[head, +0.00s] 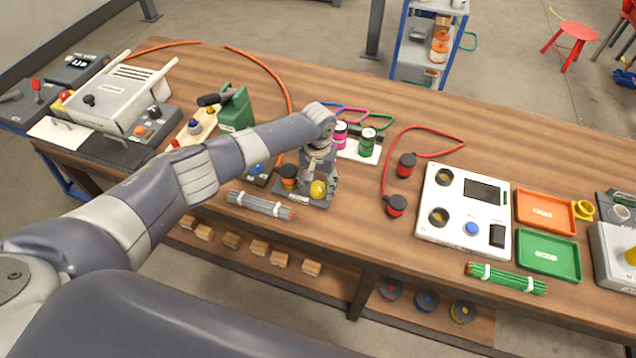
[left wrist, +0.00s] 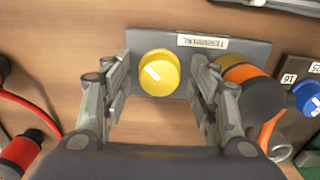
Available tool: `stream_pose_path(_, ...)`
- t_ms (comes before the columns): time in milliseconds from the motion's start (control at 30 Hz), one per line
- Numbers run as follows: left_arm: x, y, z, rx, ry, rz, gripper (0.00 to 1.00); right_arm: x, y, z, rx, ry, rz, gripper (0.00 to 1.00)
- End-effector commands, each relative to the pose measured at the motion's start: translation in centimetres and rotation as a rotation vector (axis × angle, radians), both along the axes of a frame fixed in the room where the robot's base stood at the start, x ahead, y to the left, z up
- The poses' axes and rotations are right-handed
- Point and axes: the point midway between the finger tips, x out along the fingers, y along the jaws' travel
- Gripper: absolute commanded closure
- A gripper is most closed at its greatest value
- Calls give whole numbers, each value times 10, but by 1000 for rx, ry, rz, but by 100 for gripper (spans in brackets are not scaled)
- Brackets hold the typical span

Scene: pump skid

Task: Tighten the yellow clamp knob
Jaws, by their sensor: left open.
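The yellow clamp knob (head: 318,189) sits on a dark grey terminal plate (head: 318,203) near the table's front edge. In the left wrist view the knob (left wrist: 160,73) is round with a white pointer line, on the plate labelled TERMINAL (left wrist: 140,42). My left gripper (head: 316,176) is over the plate at the knob. In the left wrist view its open fingers (left wrist: 158,95) stand on either side of the knob, with gaps to both. An orange and black connector (head: 289,177) stands on the plate beside the knob, close to one finger. My right gripper is not in view.
A grey cable bundle (head: 261,205) lies left of the plate. Red and black connectors (head: 396,206) lie to the right, near a white test box (head: 462,212). Pink and green spools (head: 367,142) stand behind. Bare table lies just right of the plate.

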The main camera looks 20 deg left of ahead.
Motion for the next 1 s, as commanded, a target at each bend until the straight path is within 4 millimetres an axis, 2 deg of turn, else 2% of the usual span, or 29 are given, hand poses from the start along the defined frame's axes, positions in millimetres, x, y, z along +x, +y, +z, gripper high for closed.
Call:
stream_pose_path(133,0,0,0,0,0,0,46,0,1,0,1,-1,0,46)
stream_pose_path(167,0,0,0,0,0,0,50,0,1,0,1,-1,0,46)
stream_pose_path(333,0,0,0,0,0,0,89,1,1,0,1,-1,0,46)
stream_pose_path(367,0,0,0,0,0,0,90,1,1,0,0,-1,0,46)
stream_pose_path(733,0,0,0,0,-1,-39,90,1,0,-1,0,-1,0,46)
stream_pose_path(1000,0,-1,0,-2,-1,-200,90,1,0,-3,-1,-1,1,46)
